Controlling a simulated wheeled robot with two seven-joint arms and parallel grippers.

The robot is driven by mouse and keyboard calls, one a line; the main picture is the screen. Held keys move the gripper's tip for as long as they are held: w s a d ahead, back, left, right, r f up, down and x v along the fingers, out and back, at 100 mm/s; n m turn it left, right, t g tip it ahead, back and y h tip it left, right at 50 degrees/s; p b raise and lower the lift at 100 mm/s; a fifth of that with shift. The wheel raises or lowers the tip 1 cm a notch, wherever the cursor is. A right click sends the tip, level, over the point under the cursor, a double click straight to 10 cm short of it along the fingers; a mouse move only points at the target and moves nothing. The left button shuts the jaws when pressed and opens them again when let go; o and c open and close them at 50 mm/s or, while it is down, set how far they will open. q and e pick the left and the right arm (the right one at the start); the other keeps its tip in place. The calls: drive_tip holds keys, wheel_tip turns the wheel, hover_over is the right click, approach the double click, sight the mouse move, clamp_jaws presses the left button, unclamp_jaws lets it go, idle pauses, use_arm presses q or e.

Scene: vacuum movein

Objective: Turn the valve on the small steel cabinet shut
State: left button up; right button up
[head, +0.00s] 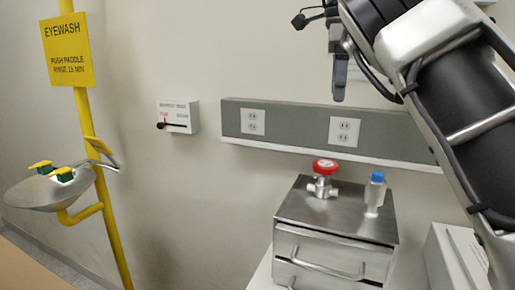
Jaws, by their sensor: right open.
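The small steel cabinet (340,217) stands at the lower right, with bar handles on its front. A valve with a red round handwheel (326,167) on a steel body (322,187) sits upright on the cabinet's top. My right arm comes in from the right edge and bends at the top. My right gripper (338,92) hangs pointing down above the valve, apart from it, against the wall behind. It is open and holds nothing that I can see. My left gripper is out of view.
A small bottle with a blue cap (375,194) stands on the cabinet's top, right of the valve. Behind is a grey outlet strip (295,124). A white wall switch box (179,116) is left of it. A yellow eyewash station (50,188) stands at the left.

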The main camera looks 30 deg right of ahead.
drive_tip(key=w, duration=0.1)
approach(325, 163)
wheel_tip(325, 163, down, 9)
drive_tip(key=shift+a+r, duration=0.1)
drive_tip(key=shift+r, duration=0.1)
drive_tip(key=c, duration=1)
